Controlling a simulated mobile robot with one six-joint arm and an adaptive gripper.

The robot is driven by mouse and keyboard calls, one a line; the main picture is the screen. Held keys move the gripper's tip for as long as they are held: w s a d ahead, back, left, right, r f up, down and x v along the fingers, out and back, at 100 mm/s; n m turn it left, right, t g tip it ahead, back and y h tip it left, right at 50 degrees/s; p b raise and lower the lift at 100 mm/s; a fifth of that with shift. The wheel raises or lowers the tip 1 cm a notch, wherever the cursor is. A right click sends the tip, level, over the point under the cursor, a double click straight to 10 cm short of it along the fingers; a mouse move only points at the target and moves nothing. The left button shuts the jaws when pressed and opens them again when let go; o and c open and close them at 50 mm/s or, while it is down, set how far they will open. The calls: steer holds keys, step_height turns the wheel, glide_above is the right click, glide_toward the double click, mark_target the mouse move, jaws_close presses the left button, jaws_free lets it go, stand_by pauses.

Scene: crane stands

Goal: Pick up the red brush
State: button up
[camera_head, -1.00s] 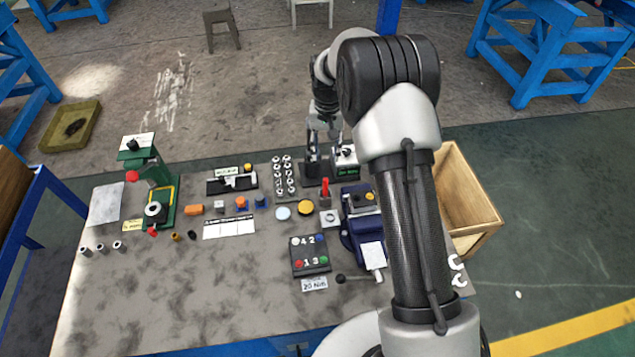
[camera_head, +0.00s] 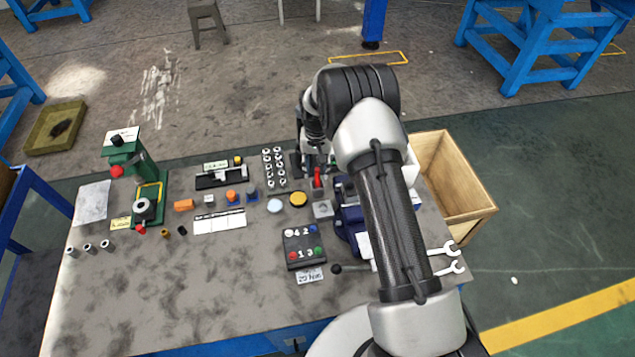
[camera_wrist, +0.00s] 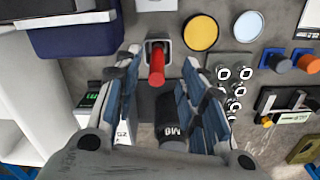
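The red brush (camera_head: 317,177) stands on the bench near its far side. In the wrist view the red brush (camera_wrist: 157,68) shows as a red rod rising from a small grey square holder. My gripper (camera_wrist: 160,62) is open, one finger on each side of the red rod in that picture, and nothing is held. I cannot tell how far above the brush the fingertips are. In the head view my gripper (camera_head: 313,160) is just behind the brush and partly hidden by my arm.
A blue vise (camera_head: 347,222) is right of the brush. Yellow (camera_wrist: 200,32) and pale blue (camera_wrist: 248,26) discs lie beside it. A black part marked M8 (camera_wrist: 173,125) stands close by, between my fingers in the wrist view. A wooden crate (camera_head: 472,217) is beyond the bench's right edge.

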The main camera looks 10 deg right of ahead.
steer(key=b, duration=0.1)
glide_above(317, 188)
steer(key=f, duration=0.5)
steer(key=shift+w+d, duration=0.15)
steer(key=shift+w, duration=0.25)
steer(key=shift+r, duration=0.1)
steer(key=shift+c, duration=0.3)
jaws_close()
